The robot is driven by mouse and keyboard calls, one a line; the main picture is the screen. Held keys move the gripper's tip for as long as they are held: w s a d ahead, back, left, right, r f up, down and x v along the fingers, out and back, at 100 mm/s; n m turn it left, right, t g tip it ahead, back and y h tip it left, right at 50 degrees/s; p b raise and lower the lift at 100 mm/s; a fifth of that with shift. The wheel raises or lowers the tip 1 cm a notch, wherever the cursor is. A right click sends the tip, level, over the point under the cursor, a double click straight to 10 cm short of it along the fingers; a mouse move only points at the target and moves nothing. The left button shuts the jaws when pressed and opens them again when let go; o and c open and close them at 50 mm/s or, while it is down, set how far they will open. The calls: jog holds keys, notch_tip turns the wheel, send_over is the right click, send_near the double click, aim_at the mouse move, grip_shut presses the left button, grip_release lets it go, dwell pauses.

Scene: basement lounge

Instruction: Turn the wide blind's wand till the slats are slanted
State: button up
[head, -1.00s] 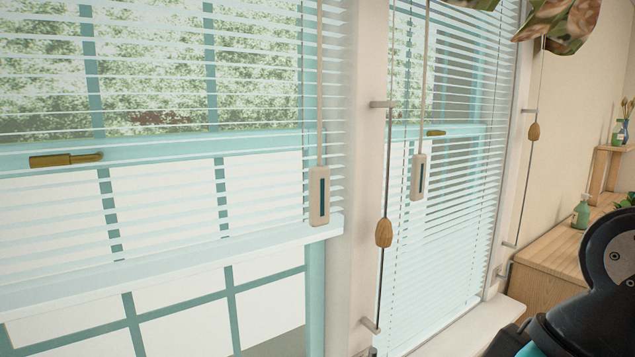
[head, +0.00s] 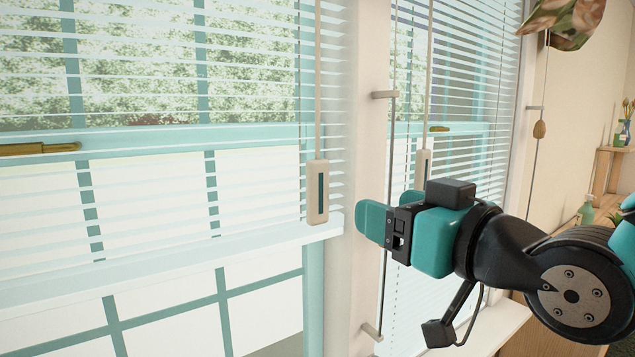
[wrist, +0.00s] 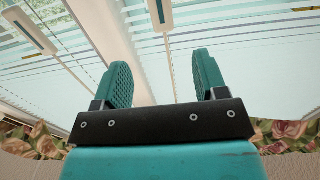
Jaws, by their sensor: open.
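The wide blind (head: 150,235) fills the left of the head view; its slats look near flat, with the window showing through the gaps. Its wand (head: 318,80) hangs at the blind's right end and ends in a pale handle (head: 318,205) with a dark strip. My gripper (head: 372,222) is open and empty, in front of the post just right of that handle, and seems not to touch it. In the wrist view, which looks upside down, the handle (wrist: 160,13) shows at the top, beyond the gap between my two spread fingers (wrist: 160,65).
A narrower blind (head: 465,100) with a similar wand handle (head: 422,168) hangs right of the post, partly behind my gripper. A thin bracketed rod (head: 391,140) runs down the post. Another rod with a wooden bead (head: 540,129) is farther right. A wooden shelf (head: 608,150) stands at the far right.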

jog(key=w+p, duration=0.1)
jog(key=p, duration=1.2)
send_near(321, 188)
jog(key=x, duration=0.2)
jog(key=p+x, duration=0.6)
jog(key=x, duration=0.1)
jog(key=shift+r, duration=0.35)
jog(key=shift+w+a+f+p, duration=0.3)
jog(key=shift+w+a+p, duration=0.25)
jog(key=shift+w+p, duration=0.35)
jog(key=shift+s, duration=0.1)
jog(key=c, duration=0.9)
